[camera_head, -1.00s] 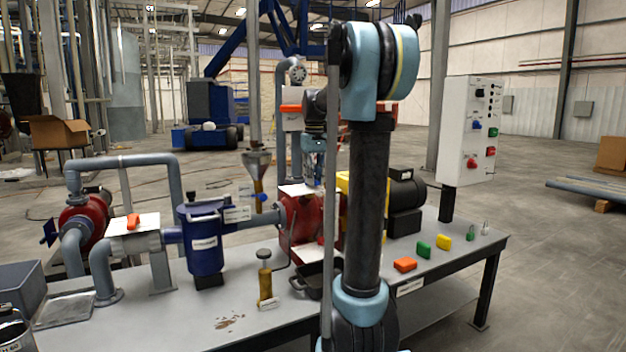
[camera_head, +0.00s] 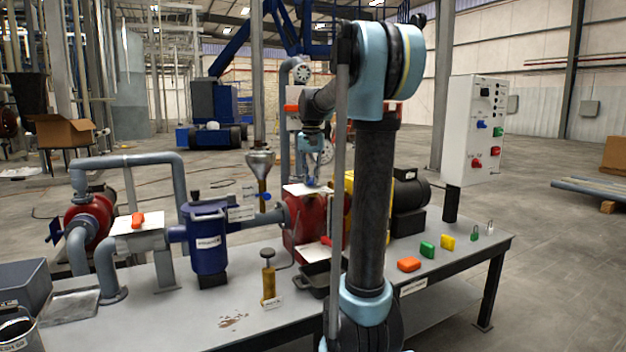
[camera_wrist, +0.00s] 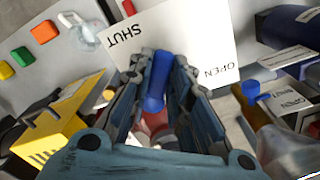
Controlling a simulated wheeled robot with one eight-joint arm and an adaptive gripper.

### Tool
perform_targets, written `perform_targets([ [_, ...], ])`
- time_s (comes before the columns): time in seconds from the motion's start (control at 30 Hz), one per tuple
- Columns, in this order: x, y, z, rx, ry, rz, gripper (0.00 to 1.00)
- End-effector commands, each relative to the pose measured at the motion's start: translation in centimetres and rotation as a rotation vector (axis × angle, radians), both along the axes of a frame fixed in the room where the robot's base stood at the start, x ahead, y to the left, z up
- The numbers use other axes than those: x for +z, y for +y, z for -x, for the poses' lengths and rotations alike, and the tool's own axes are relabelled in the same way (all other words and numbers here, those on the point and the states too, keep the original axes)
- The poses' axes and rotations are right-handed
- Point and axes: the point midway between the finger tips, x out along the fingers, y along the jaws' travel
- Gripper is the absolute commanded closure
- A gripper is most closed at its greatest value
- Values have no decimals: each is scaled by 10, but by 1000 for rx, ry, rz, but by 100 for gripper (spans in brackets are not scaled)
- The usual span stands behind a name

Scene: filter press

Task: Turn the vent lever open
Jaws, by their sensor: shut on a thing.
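The blue vent lever (camera_wrist: 157,82) stands between the fingers of my gripper (camera_wrist: 160,62) in the wrist view. My gripper is shut on it. A white plate (camera_wrist: 195,35) lies beyond the fingertips, with SHUT at its left and OPEN at its right. The lever's end points between the two words. In the head view the plate (camera_head: 297,189) sits on top of a red pump-like body (camera_head: 303,222). My gripper (camera_head: 312,178) is small there, and the lever cannot be made out.
A blue filter vessel (camera_head: 207,240) and a funnel (camera_head: 260,165) stand left of the red body. A yellow part (camera_wrist: 50,135) is close to my gripper's left. Another blue handle (camera_wrist: 250,90) with an OPEN tag is at right. Coloured padlocks (camera_head: 427,250) lie on the table.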

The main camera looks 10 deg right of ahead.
Motion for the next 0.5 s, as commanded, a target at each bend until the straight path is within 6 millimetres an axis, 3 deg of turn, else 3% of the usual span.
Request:
perform_targets([
  [0.5, 0, 17, -11, -487, -1, 0, 100],
])
